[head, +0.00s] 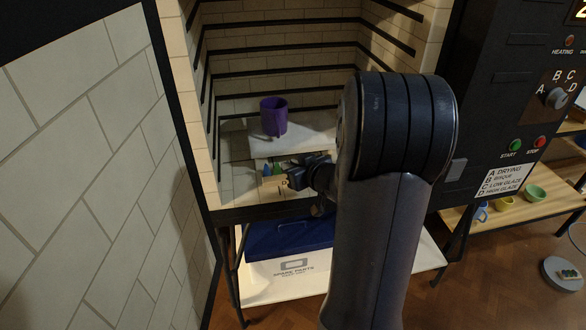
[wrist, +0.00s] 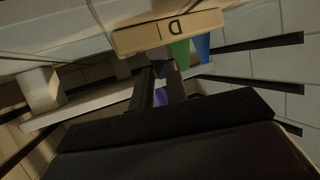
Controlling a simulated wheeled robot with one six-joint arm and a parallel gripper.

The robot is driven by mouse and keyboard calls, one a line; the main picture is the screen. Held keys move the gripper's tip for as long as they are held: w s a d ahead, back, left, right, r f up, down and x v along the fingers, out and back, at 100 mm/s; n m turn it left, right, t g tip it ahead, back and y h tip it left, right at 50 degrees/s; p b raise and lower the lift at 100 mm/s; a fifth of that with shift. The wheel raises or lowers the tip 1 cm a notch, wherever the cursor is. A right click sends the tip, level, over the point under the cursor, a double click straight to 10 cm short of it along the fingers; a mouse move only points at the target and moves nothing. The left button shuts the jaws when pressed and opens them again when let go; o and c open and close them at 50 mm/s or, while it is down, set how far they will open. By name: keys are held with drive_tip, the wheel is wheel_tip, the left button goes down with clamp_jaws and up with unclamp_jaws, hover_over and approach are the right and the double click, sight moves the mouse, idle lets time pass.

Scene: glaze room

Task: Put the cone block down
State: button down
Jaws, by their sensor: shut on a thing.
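The cone block is a tan block marked D, with green and blue cones on it. It shows in the head view (head: 283,188) inside the kiln, low near its front opening, and in the wrist view (wrist: 150,36), upside down there. My gripper (head: 300,174) reaches in from the right and is shut on the block; its dark fingers also show in the wrist view (wrist: 160,82). The exact grip is partly hidden. I cannot tell whether the block touches the kiln floor.
A purple pot (head: 273,117) stands on a white kiln shelf (head: 312,139) just behind the block. Kiln walls with dark heating rods surround it. The control panel (head: 530,80) is at right, above a shelf with bowls (head: 536,192).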

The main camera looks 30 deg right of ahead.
drive_tip(key=c, duration=1.4)
unclamp_jaws()
drive_tip(key=p+v, duration=0.3)
drive_tip(key=v, duration=0.9)
